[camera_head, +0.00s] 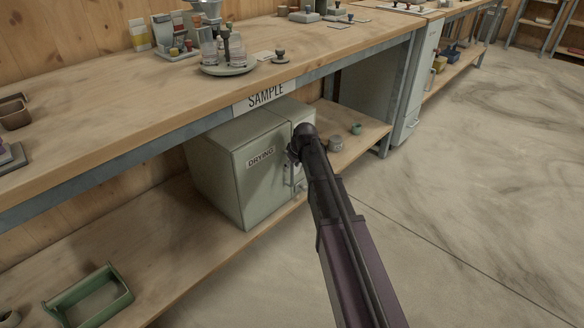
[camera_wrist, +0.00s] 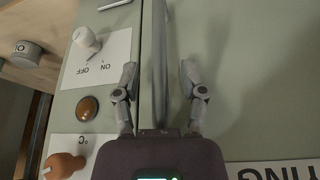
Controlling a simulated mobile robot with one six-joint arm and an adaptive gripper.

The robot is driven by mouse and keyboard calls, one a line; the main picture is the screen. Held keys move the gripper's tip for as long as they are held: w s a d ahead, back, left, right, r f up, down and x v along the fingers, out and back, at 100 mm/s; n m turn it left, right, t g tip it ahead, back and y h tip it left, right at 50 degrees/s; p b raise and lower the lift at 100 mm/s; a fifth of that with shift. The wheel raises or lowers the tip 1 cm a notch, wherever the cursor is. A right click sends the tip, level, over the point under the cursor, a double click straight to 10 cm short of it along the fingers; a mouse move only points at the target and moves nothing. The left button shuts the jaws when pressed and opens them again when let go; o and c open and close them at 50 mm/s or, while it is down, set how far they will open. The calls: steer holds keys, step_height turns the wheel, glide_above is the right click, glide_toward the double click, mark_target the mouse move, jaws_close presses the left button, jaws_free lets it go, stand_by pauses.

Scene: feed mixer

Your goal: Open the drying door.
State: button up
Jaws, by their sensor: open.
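The drying cabinet is a pale green box on the lower shelf under the bench. Its door (camera_head: 258,185) bears a DRYING label (camera_head: 261,157) and looks closed. In the wrist view the door (camera_wrist: 250,80) fills the right side. The upright bar handle (camera_wrist: 159,45) stands near the door's seam, between the two fingers of my gripper (camera_wrist: 158,75). The fingers are open, one on each side of the bar, with gaps visible. In the head view my gripper (camera_head: 296,153) is at the cabinet's front, and my arm hides part of it.
The control panel beside the door carries an ON/OFF switch (camera_wrist: 86,39), a brown button (camera_wrist: 87,108) and an orange knob (camera_wrist: 63,165). The bench edge (camera_head: 130,152) runs above the cabinet. A green tray (camera_head: 125,298) lies on the lower shelf. The floor (camera_head: 480,170) at right is clear.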

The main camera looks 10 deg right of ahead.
jaws_close()
